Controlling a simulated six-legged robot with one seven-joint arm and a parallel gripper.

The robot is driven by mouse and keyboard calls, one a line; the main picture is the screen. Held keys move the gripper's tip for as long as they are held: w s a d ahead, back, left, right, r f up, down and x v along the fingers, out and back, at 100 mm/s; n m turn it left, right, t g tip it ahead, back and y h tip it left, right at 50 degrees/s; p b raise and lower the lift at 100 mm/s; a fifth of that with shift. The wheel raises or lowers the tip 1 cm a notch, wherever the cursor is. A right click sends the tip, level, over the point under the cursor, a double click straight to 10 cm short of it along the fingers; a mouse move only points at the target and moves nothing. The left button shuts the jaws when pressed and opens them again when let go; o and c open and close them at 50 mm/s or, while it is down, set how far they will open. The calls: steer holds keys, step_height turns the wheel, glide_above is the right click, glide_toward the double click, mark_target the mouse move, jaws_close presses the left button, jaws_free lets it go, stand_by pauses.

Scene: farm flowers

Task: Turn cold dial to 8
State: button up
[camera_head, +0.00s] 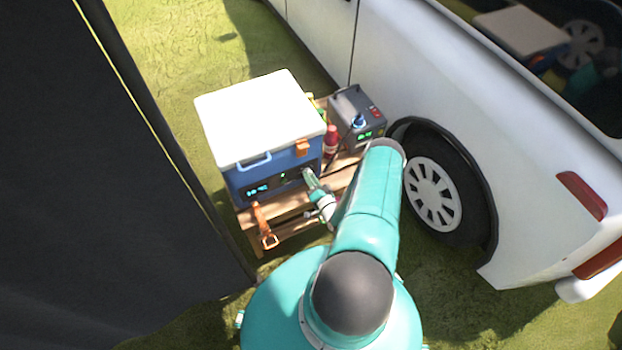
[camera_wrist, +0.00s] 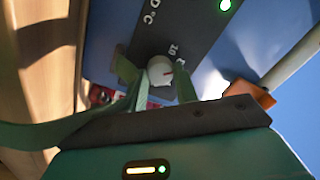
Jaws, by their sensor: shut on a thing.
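A blue cooler box (camera_head: 285,163) with a white lid (camera_head: 258,115) stands on a wooden slatted bench. Its dark front panel (camera_wrist: 178,30) carries lit digits in the head view and "°C" lettering in the wrist view. My gripper (camera_head: 309,180) is at the right part of the panel. In the wrist view its green fingers (camera_wrist: 158,88) are shut on the dial, one on each side. Printed numbers beside the dial are partly covered and hard to read.
A grey box (camera_head: 350,108) with a green display and a red bottle (camera_head: 331,140) stand right of the cooler. An orange strap (camera_head: 264,226) hangs at the bench front. A white vehicle (camera_head: 400,60) is close on the right; a dark panel (camera_head: 90,190) fills the left.

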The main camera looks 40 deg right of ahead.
steer(key=o, duration=1)
steer(key=v, duration=1.3)
steer(key=shift+s+a, duration=0.15)
steer(key=shift+s, duration=0.25)
